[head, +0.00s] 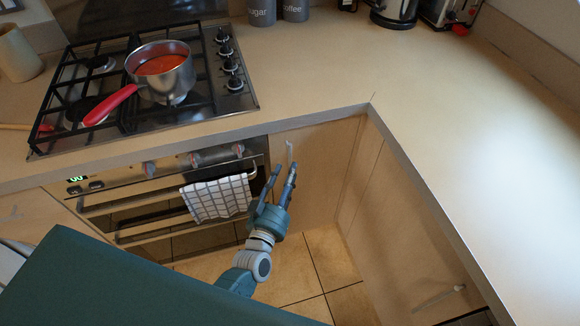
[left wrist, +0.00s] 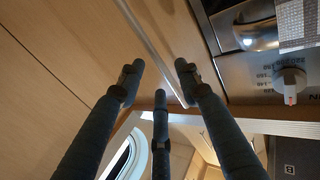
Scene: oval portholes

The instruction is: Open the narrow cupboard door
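The narrow cupboard door (head: 322,160) is a pale wood panel between the oven and the inner corner of the counter, and it looks shut. Its slim vertical bar handle (head: 289,150) is near the door's left edge; the handle (left wrist: 152,48) also runs slantwise across the left wrist view. My left gripper (head: 284,168) is in front of the door at the handle's lower part. In the left wrist view its fingers (left wrist: 160,72) are spread, with the handle showing between their tips. Contact cannot be told. My right gripper is not in view.
The oven (head: 150,200) with a checked towel (head: 218,198) is just left of the door. A hob holds a saucepan (head: 162,72) with a red handle. The counter edge (head: 320,117) overhangs the door. Another cupboard front (head: 395,220) stands at right. Tiled floor (head: 300,270) is clear.

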